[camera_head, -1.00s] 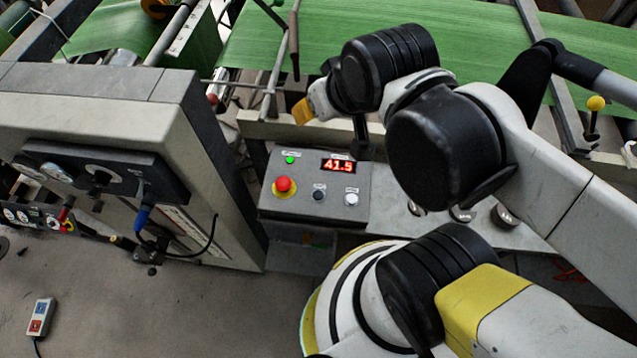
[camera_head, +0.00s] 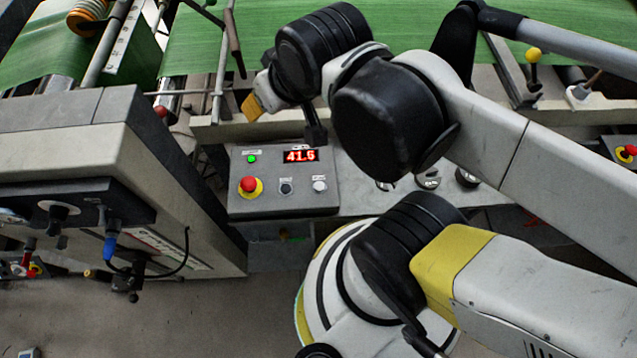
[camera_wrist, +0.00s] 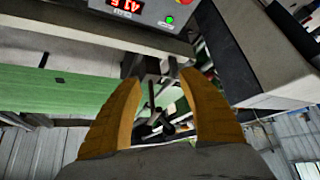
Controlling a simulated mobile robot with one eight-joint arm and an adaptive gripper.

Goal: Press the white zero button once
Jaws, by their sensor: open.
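The white button (camera_head: 319,185) is a small round cap at the lower right of a grey control box (camera_head: 240,202). The box also carries a red mushroom button on a yellow ring (camera_head: 249,185), a black button (camera_head: 286,187), a green lamp (camera_head: 252,158) and a lit red display (camera_head: 300,156). My gripper (camera_head: 252,106) has orange fingers and is above and left of the box in the head view. In the wrist view my gripper (camera_wrist: 162,80) is open with nothing between its fingers. The display (camera_wrist: 121,5) and green lamp (camera_wrist: 169,19) show at the top there; the white button does not.
A grey machine cabinet (camera_head: 60,130) with knobs and a blue-ended lever stands left of the box. Green sheet material (camera_head: 210,45) runs behind it. Several dark knobs (camera_head: 428,180) sit on the ledge to the right, partly near my arm. Another red button (camera_head: 629,152) is at the far right.

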